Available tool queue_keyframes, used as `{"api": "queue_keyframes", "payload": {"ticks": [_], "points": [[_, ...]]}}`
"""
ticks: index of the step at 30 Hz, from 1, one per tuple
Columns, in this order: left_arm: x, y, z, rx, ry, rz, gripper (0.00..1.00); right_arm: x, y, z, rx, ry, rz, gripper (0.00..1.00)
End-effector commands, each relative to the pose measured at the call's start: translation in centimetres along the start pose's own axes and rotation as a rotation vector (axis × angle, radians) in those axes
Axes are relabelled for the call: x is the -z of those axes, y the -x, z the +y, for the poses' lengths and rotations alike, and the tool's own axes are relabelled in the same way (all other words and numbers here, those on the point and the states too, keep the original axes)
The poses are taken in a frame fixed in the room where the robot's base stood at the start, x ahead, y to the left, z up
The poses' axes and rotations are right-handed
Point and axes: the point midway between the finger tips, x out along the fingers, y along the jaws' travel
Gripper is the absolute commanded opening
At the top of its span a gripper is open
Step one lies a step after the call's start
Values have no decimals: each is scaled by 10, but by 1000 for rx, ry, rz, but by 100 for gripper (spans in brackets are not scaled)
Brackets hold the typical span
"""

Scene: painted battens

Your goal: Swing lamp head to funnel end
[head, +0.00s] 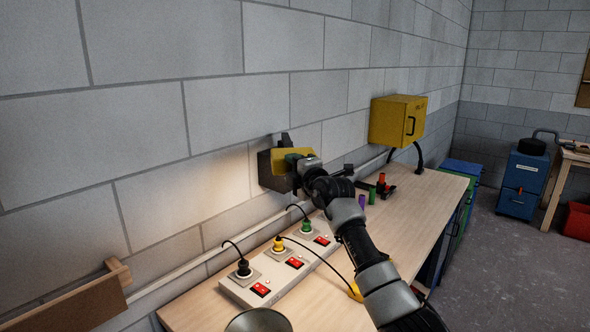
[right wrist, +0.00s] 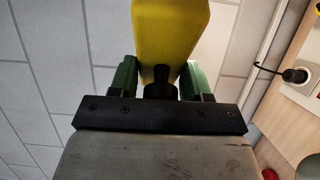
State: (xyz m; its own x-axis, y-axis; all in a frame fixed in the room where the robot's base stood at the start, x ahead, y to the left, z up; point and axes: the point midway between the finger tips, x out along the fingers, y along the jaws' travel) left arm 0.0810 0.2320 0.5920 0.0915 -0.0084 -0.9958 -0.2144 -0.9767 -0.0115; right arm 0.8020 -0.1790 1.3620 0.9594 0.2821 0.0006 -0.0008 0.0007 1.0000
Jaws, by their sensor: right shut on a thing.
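The yellow lamp head (head: 290,152) is by the wall above the back of the workbench, partly hidden by my right gripper. It fills the top middle of the right wrist view (right wrist: 168,30). My right gripper (head: 297,164) is shut on a short black knob (right wrist: 161,80) of the lamp head, between green finger pads. A warm patch of light falls on the wall left of the lamp. A grey round rim (head: 258,321), perhaps the funnel, is cut off at the bottom edge of the head view. My left gripper is not in view.
A power strip (head: 240,291) with several red switches and plugs lies on the workbench (head: 440,186). Small coloured pieces (head: 372,197) stand behind my right arm. A wooden rack (head: 75,298) is at lower left.

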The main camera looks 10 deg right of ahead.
Motion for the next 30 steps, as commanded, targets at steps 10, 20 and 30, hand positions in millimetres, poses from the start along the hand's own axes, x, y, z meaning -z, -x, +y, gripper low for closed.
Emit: {"api": "queue_keyframes", "payload": {"ticks": [10, 20, 30], "points": [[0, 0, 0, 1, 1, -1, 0, -1, 0, -4, 7, -1, -2, 56], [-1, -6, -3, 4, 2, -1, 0, -1, 12, -4, 1, 0, 0, 56], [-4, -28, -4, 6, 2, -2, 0, -1, 64, -6, 2, 0, -1, 56]]}}
